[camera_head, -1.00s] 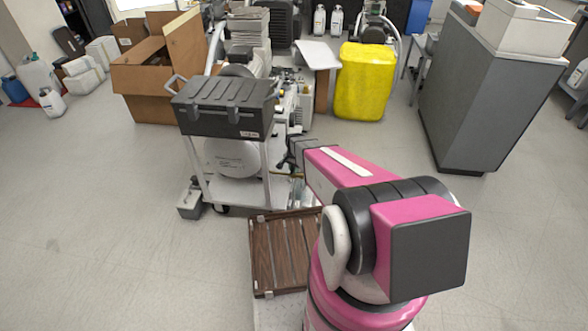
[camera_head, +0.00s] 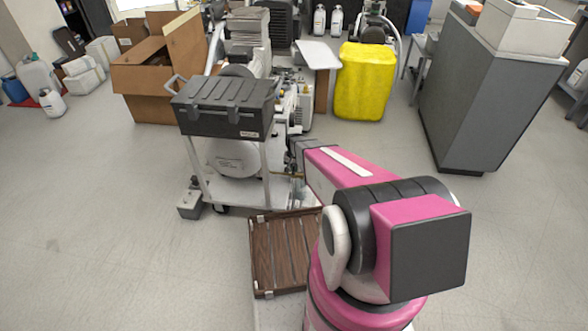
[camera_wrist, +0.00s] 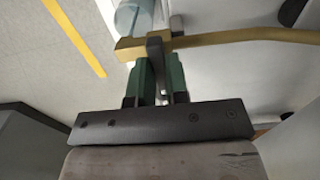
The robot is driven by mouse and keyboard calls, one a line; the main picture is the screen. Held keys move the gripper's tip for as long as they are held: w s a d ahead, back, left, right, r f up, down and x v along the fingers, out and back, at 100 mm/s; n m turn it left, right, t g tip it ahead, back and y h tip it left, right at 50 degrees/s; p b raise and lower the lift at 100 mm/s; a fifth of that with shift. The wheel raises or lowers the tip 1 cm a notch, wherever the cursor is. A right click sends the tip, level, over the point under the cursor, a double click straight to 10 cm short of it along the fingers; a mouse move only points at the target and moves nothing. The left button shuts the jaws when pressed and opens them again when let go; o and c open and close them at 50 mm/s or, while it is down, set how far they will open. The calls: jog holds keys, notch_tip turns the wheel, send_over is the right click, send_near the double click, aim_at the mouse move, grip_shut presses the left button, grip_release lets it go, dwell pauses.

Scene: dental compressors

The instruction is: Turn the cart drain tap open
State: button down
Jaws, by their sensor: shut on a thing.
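The cart (camera_head: 243,190) stands left of my arm in the head view, with a white tank (camera_head: 232,160) on it. In the wrist view a brass fitting (camera_wrist: 130,46) joins a brass pipe (camera_wrist: 245,36) running right. A dark tap lever (camera_wrist: 155,52) crosses the fitting and reaches down between my fingers. My gripper (camera_wrist: 160,72) has green finger pads on either side of the lever and is shut on it. A clear cylinder (camera_wrist: 134,14) sits just above the fitting. In the head view the tap and my fingertips are too small or hidden to make out.
A black case (camera_head: 224,107) sits on top of the cart. A brown slatted platform (camera_head: 280,255) lies on the floor in front of it. A yellow container (camera_head: 362,82) and a grey cabinet (camera_head: 480,90) stand farther right.

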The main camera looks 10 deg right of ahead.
jog(key=c, duration=1.1)
grip_release()
jog(key=shift+r, duration=0.1)
notch_tip(320, 180, up, 7)
jog(key=shift+r, duration=0.2)
jog(key=s+r+n, duration=0.1)
jog(key=s+r, duration=0.6)
jog(key=s+d+r+n, duration=0.1)
jog(key=s+r, duration=0.6)
jog(key=s+r+n, duration=0.1)
jog(key=s+r, duration=0.5)
jog(key=s, duration=0.1)
jog(key=shift+s+d+r, duration=0.15)
jog(key=shift+s+r, duration=0.2)
jog(key=shift+r, duration=0.05)
